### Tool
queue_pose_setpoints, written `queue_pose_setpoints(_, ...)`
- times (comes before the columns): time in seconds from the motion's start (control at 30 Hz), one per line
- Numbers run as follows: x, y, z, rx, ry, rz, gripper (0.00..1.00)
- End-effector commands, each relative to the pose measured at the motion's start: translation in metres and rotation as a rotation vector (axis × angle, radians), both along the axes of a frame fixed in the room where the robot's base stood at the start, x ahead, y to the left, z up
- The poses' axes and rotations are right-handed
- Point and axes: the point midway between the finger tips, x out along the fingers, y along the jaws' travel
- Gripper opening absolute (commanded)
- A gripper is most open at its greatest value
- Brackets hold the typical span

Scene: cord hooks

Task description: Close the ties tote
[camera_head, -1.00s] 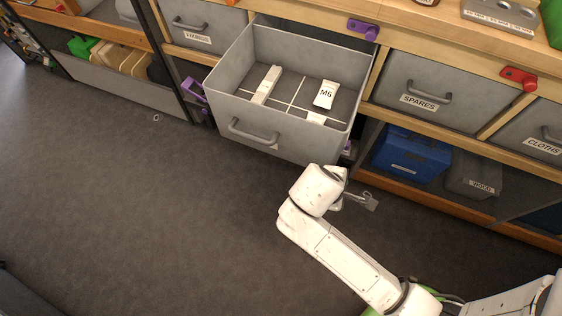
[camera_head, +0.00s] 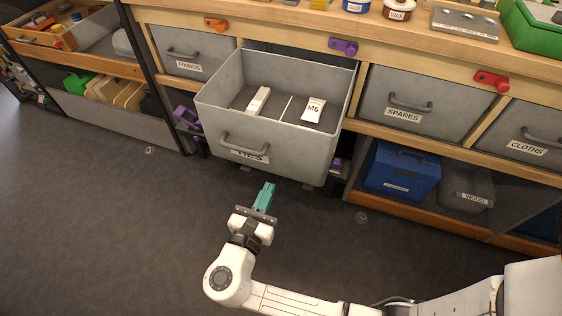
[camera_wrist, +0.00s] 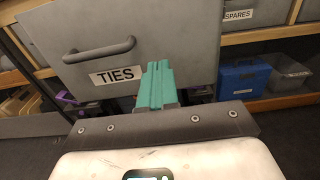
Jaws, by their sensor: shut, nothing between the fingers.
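The grey ties tote (camera_head: 290,150) is pulled out from the rack like an open drawer. It holds a white block and a white packet marked M6 (camera_head: 313,109). Its front has a grey handle (camera_head: 245,145) and a label, partly readable there and reading TIES in the wrist view (camera_wrist: 117,76). My gripper (camera_head: 265,194) has teal fingers, shut with nothing between them. It is in front of and below the tote front, pointing towards it. In the wrist view the fingers (camera_wrist: 157,88) overlap the tote front, right of the label; I cannot tell whether they touch it.
The fixings tote (camera_head: 186,50) and spares tote (camera_head: 417,104) sit in the rack on either side. A blue case (camera_head: 402,170) stands on the lower shelf. A purple latch (camera_head: 343,47) is on the rail above the ties tote. The dark floor in front is mostly clear.

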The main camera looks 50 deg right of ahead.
Motion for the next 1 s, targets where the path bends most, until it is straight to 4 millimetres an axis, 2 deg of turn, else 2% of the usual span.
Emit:
queue_pose_setpoints(0.03,0.003,-0.011,-0.001,0.0,-0.001,-0.004,0.0)
queue_pose_setpoints(0.3,0.021,-0.06,-0.001,0.001,-0.002,-0.005,0.0)
queue_pose_setpoints(0.5,0.031,-0.086,-0.001,0.002,-0.002,-0.003,0.0)
queue_pose_setpoints(0.7,0.034,-0.096,0.0,0.002,-0.002,-0.002,0.0)
queue_pose_setpoints(1.0,0.035,-0.097,0.0,0.002,-0.002,-0.001,0.0)
